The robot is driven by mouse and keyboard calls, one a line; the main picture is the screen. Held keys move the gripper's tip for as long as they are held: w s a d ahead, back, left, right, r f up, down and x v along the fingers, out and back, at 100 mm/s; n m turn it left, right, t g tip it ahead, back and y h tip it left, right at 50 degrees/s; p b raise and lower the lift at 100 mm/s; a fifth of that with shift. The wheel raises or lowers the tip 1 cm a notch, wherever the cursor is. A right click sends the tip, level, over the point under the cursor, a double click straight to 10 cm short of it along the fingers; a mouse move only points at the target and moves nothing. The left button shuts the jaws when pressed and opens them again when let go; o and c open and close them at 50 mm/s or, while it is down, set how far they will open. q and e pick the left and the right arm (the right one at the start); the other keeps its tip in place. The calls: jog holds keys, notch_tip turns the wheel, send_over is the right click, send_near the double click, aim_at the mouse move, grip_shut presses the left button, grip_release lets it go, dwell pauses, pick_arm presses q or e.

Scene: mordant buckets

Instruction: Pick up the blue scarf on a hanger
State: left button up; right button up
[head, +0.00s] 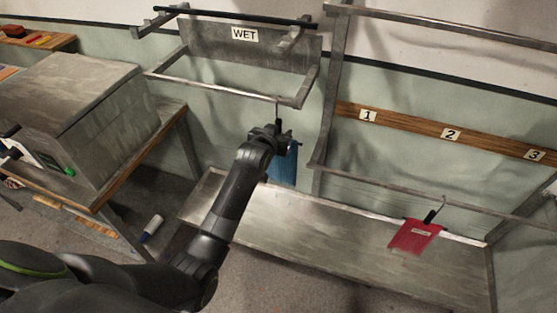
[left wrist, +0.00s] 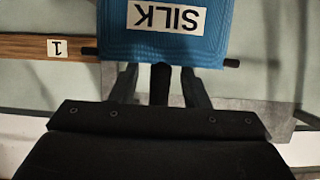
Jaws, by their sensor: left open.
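The blue scarf (head: 284,165) hangs on a dark hanger from the front bar of the rack marked WET. My left gripper (head: 272,134) is at the hanger, just above the scarf, and hides part of both. In the left wrist view the scarf (left wrist: 195,48) carries a white SILK label, seen upside down. The hanger's dark crossbar (left wrist: 233,63) sticks out on both sides of the scarf. The open fingers of my left gripper (left wrist: 160,82) stand on either side of the hanger's dark stem. I cannot tell whether they touch it. My right gripper is not in view.
The WET rack (head: 225,87) is above and behind my left gripper. A red scarf (head: 415,235) hangs on another rail at the right. A wooden strip (head: 408,125) bears numbers 1 to 3. A metal trough (head: 330,240) lies below. A large grey box (head: 80,120) stands on a left table.

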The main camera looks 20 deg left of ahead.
pick_arm(q)
grip_shut()
jog(key=shift+r, duration=0.1)
dwell(0.3)
